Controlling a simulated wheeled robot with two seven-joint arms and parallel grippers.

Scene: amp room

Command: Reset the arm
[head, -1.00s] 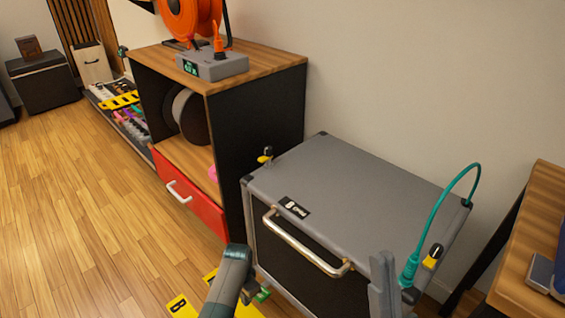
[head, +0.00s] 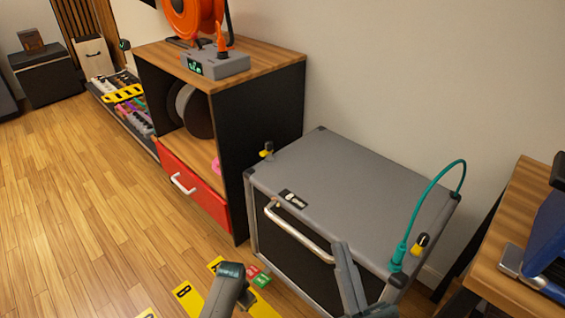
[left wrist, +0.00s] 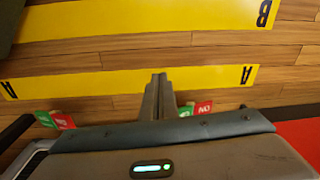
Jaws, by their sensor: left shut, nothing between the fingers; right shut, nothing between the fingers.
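My left arm (head: 230,283) reaches in at the bottom of the head view, above the floor in front of the grey amp cabinet (head: 345,175). My left gripper (left wrist: 157,78) shows in the left wrist view. Its two fingers are together with nothing between them, pointing over the wood floor and a yellow strip marked A (left wrist: 130,80). My right gripper (head: 344,246) shows as slim grey fingers in front of the amp's front right part. They are together and hold nothing. Whether they touch the amp cannot be told.
The amp has a silver handle (head: 300,235) and a teal cable (head: 430,195) at its right. A wooden cabinet with a red drawer (head: 192,185) stands left. A wooden desk (head: 500,255) stands right. Yellow strips and red and green tags (head: 258,276) mark the floor. Open floor lies left.

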